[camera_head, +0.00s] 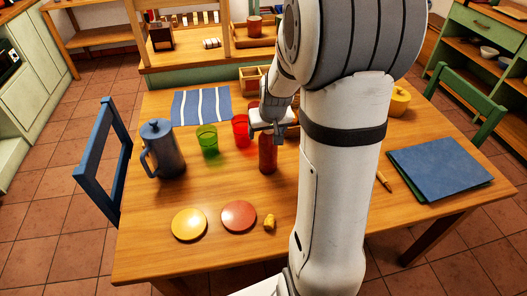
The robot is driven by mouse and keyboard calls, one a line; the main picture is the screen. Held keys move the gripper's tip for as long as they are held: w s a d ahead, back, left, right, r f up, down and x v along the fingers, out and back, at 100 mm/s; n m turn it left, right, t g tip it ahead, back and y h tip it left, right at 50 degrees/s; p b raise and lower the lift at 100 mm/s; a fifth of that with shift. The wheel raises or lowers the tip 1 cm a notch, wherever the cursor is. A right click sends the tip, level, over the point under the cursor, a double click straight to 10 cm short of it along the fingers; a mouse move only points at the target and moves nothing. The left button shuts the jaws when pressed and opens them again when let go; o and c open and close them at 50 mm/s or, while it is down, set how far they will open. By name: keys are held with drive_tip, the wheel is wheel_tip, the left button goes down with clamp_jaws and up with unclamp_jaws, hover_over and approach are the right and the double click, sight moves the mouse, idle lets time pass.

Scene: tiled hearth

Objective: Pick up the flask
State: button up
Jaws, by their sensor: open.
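The likely flask is a dark red, upright bottle-like vessel (268,154) near the middle of the wooden table. My gripper (268,134) is right at the top of this vessel, with its fingers pointing down. The gripper is open, and I cannot tell whether its fingers are around the neck or in front of it. The vessel's top is hidden by the gripper. A blue-grey lidded jug (166,150) with a handle stands at the left of the table, apart from the gripper.
A green cup (207,139) and a red cup (241,130) stand left of the gripper. A yellow plate (189,224), an orange plate (239,216) and a small yellow object (269,222) lie in front. Blue folders (440,166) lie right. My arm hides the table's middle right.

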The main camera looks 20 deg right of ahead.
drive_tip(key=shift+c, duration=0.4)
clamp_jaws()
idle(0.4)
